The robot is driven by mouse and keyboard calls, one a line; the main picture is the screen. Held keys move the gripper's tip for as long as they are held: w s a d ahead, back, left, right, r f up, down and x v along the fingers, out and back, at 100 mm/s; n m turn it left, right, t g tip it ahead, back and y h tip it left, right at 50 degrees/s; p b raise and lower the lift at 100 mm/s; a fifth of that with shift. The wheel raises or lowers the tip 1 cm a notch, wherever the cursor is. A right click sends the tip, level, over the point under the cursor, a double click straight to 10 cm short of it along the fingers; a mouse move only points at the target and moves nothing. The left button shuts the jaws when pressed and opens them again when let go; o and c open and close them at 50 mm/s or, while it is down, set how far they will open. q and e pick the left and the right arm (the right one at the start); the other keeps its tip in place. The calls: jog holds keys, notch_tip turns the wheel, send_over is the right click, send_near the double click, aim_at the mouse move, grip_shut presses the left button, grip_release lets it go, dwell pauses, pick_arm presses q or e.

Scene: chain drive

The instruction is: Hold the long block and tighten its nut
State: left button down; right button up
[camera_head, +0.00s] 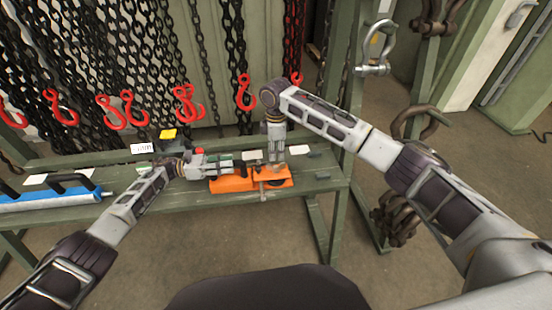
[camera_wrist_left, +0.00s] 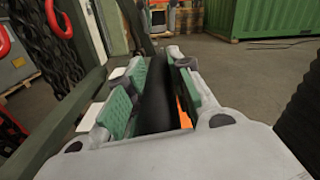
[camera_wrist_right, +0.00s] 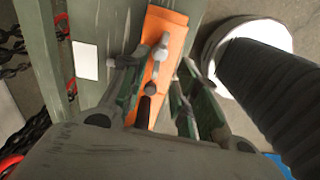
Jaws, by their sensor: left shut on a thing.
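The long block is orange (camera_head: 232,185) and lies on the green bench, with a black bar-like part along its top. My left gripper (camera_head: 226,168) is at its left part; in the left wrist view its green pads are on either side of the black bar (camera_wrist_left: 157,95), with a strip of orange (camera_wrist_left: 183,112) beside it. My right gripper (camera_head: 276,166) points down over the block's right part. In the right wrist view its fingers (camera_wrist_right: 152,95) are apart, above the orange block (camera_wrist_right: 165,22) and a grey metal screw with a cross-handle (camera_wrist_right: 157,55). The nut itself is not clearly visible.
A blue block with black handles (camera_head: 50,196) lies at the bench's left end. Chains with red hooks (camera_head: 120,110) hang behind. Shackles (camera_head: 377,48) hang on a post at right.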

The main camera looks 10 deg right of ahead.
aim_at(276, 164)
jog(key=shift+r, duration=2.25)
pick_arm(q)
jog(key=c, duration=1.2)
grip_release()
jog(key=shift+a, duration=0.1)
jog(key=shift+o, duration=0.2)
jog(key=a, duration=1.1)
jog(key=shift+w+a, duration=0.25)
jog(key=shift+a, duration=0.15)
jog(key=shift+s+f, duration=0.1)
jog(key=shift+s, duration=0.05)
pick_arm(e)
jog(key=shift+s+f, duration=0.1)
